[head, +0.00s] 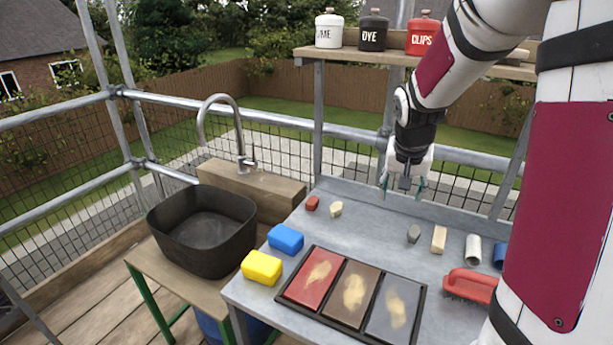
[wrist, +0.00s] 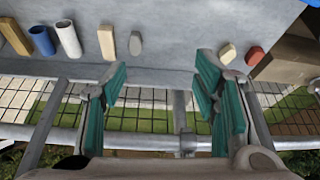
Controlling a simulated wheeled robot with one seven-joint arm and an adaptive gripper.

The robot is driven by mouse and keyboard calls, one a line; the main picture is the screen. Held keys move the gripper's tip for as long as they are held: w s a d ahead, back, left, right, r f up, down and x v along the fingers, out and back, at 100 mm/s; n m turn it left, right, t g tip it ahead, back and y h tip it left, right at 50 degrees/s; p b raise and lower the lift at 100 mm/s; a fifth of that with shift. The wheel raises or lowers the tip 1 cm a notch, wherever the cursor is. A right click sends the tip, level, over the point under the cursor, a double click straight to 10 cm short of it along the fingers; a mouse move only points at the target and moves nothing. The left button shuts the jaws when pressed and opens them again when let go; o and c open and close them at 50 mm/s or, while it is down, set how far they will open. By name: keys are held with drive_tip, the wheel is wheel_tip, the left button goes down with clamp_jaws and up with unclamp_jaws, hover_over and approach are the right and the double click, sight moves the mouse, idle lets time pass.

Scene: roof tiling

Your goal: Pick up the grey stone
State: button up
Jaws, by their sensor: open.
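The grey stone (head: 414,234) is a small dark rounded block on the grey metal worktop (head: 372,220), left of a tan wooden block (head: 438,239). In the wrist view the stone (wrist: 136,43) lies beyond the fingertips, beside the tan block (wrist: 108,42). My gripper (head: 403,190) hangs above the back edge of the worktop, behind and above the stone, not touching it. Its teal-padded fingers (wrist: 162,76) are spread apart with nothing between them.
A red stone (head: 312,203) and cream stone (head: 336,209) lie to the left. A white cylinder (head: 473,248), blue cylinder (head: 500,255) and red brush (head: 470,286) lie right. A sectioned tray (head: 423,310) is in front. A shelf with canisters (head: 372,31) stands above the back edge.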

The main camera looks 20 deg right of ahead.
drive_tip(key=m, duration=0.2)
approach(415, 230)
drive_tip(key=f, duration=0.2)
drive_tip(key=shift+w+f+g+h, duration=0.2)
drive_tip(key=shift+f+g+h, duration=0.1)
drive_tip(key=shift+f, duration=0.1)
drive_tip(key=shift+w+x, duration=0.15)
drive_tip(key=shift+x, duration=1.4)
drive_tip(key=shift+w+x, duration=0.1)
drive_tip(key=shift+x, duration=1.45)
drive_tip(key=shift+d+r, duration=0.1)
drive_tip(key=shift+r, duration=0.05)
drive_tip(key=shift+c, duration=0.2)
clamp_jaws()
